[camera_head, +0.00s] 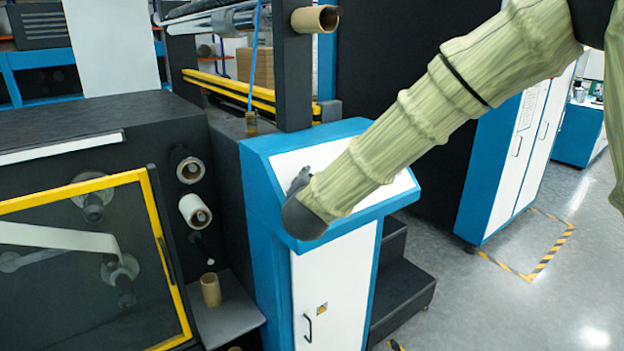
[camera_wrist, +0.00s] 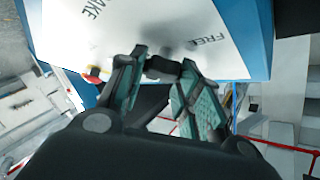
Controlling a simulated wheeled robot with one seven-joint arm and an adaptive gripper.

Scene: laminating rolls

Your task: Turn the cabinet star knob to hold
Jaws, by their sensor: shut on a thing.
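The dark star knob (camera_wrist: 163,68) sits on a white sloped panel (camera_wrist: 130,28) in the wrist view. Much of it is hidden between the fingers, so its pointing direction cannot be read. My gripper (camera_wrist: 165,62) has its two green-grey fingers closed on the knob from both sides. The panel carries the word "FREE" to the right of the knob and letters ending in "AKE" to the upper left. In the head view my gripper (camera_head: 299,180) reaches down to the top of the blue cabinet (camera_head: 262,195), and my sleeved arm covers part of the panel; the knob is hidden there.
A small red part with yellow (camera_wrist: 93,76) is left of the knob. The machine's yellow-framed window (camera_head: 157,255) and cardboard cores (camera_head: 210,290) stand left of the cabinet. Dark steps (camera_head: 400,285) are to its right, with open floor (camera_head: 500,310) beyond.

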